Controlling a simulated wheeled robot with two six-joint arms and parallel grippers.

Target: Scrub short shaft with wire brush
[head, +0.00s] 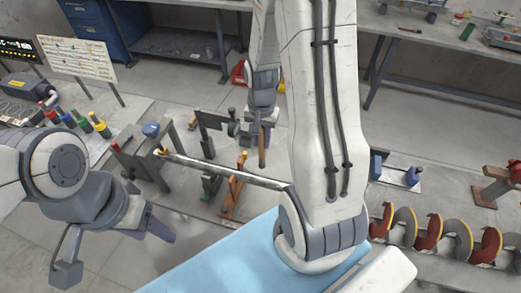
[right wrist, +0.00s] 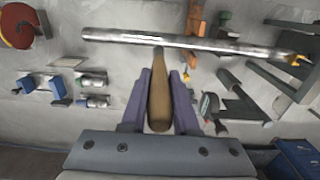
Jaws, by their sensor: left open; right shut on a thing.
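The short shaft is a shiny metal rod (head: 225,173) running from a dark grey stand on the left toward my right arm, which hides its near end. In the right wrist view the shaft (right wrist: 200,43) crosses the top. My right gripper (head: 263,122) is shut on the wire brush by its brown wooden handle (head: 262,152). In the right wrist view the handle (right wrist: 158,105) sits between both purple fingers of the gripper (right wrist: 158,90), its far end close to the shaft. Bristles and contact cannot be made out. My left gripper (head: 158,228) is open and empty, left of the shaft.
A dark grey stand (head: 140,160) and an orange support (head: 232,195) stand by the shaft. A red auger (head: 440,235) lies at right. A light blue surface (head: 220,262) is in front. Coloured bottles (head: 85,122) stand at left; a workbench (head: 450,60) stands behind.

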